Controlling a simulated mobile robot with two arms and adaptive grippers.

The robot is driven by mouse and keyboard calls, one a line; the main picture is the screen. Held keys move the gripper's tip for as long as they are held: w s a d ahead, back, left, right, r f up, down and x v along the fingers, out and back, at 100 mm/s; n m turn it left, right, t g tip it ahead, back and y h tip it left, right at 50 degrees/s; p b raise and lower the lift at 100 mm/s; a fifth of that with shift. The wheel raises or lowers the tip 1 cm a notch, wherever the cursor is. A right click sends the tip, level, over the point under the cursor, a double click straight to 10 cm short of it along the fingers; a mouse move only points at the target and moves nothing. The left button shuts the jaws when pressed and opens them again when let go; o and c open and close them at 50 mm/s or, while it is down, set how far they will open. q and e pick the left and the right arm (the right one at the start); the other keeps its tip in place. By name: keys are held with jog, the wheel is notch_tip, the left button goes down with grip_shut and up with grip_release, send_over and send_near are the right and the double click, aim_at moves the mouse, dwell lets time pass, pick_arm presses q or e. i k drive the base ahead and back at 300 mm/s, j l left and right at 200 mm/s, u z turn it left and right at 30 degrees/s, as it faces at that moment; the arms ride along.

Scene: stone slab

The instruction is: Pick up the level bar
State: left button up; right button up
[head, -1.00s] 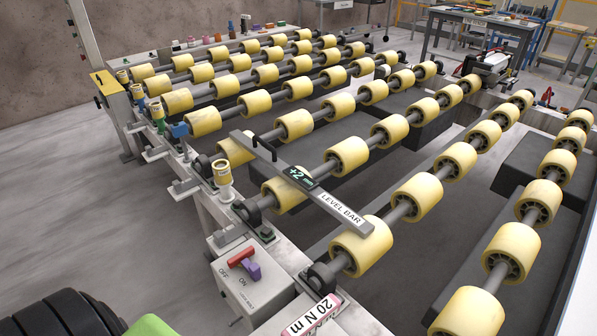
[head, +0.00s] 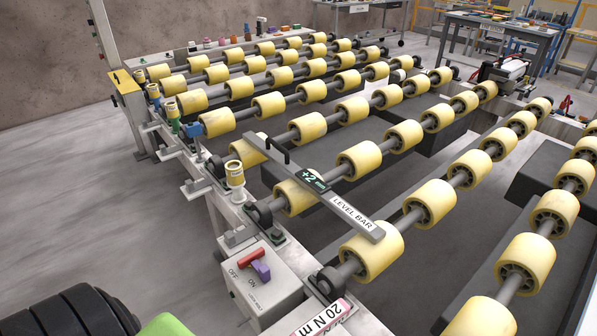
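The level bar (head: 324,195) is a long flat grey bar with a white "LEVEL BAR" label, a small dark display reading "+2" and a black upright handle (head: 278,150) towards its far left end. It lies across several yellow rollers near the left side of the roller frame.
A grey switch box (head: 262,283) with a red and purple lever stands in front of the bar. A yellow-and-white cylinder (head: 235,176) stands on the frame's left rail. Rows of yellow rollers (head: 371,248) fill the middle and right. Grey floor (head: 80,210) is clear at left.

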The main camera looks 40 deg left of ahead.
aim_at(322, 192)
jog(key=j+z, duration=0.1)
jog(key=z, duration=0.25)
jog(key=j+z, duration=0.1)
jog(key=z, duration=0.25)
jog(key=k+j+z, duration=0.15)
jog(key=j, duration=0.25)
jog(key=k+j+z, duration=0.2)
jog(key=j, duration=0.2)
jog(key=j+z, duration=0.15)
jog(key=j, duration=0.25)
jog(key=k+j+z, duration=0.35)
jog(key=j, duration=0.3)
